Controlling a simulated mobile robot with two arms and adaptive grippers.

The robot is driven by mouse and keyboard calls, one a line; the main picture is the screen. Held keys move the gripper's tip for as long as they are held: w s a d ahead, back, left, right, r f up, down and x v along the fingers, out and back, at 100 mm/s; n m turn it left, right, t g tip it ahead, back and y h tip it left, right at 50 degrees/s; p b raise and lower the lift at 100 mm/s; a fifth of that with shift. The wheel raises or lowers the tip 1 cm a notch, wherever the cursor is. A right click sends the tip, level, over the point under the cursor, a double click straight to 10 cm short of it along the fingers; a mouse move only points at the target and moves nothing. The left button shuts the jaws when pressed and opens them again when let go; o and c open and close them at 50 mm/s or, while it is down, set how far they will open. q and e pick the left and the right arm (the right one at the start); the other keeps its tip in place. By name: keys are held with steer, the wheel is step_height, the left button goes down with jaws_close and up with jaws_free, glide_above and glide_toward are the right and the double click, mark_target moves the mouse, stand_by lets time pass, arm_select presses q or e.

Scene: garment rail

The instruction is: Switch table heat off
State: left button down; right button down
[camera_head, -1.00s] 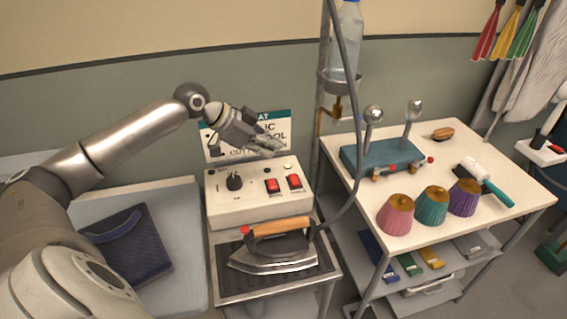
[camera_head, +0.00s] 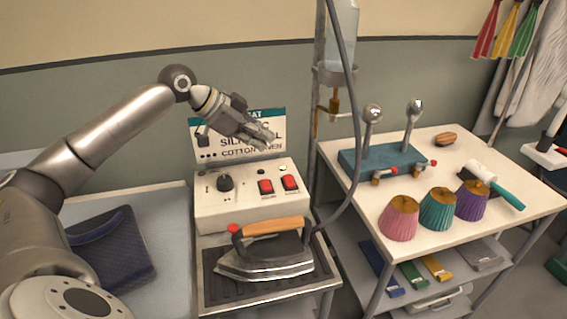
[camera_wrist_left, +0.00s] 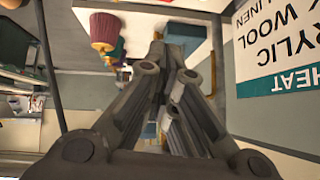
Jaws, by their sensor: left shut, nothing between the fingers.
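A white control box (camera_head: 240,207) stands behind the iron in the head view. My left gripper (camera_head: 270,141) is shut and empty above the back of the box, in front of the heat sign (camera_head: 215,142). It also shows in the left wrist view (camera_wrist_left: 165,62), where the switches are out of sight. My right gripper is not in view.
An iron (camera_head: 266,258) rests on a dark tray (camera_head: 222,292) before the box, its hose rising at the right. A padded board (camera_head: 175,215) lies left. A white table (camera_head: 480,222) with coloured cones stands right.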

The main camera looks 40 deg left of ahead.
arm_select(q)
steer(key=p, duration=0.3)
glide_above(287, 179)
steer(key=f, duration=0.6)
steer(key=shift+s+d, duration=0.1)
steer(key=shift+s, duration=0.15)
steer(key=f, duration=0.3)
steer(key=shift+w+f+p, duration=0.3)
steer(key=shift+w+f, duration=0.05)
steer(key=shift+f, duration=0.65)
steer(key=shift+a+f, duration=0.25)
steer(key=shift+f, duration=0.05)
steer(key=shift+d, duration=0.15)
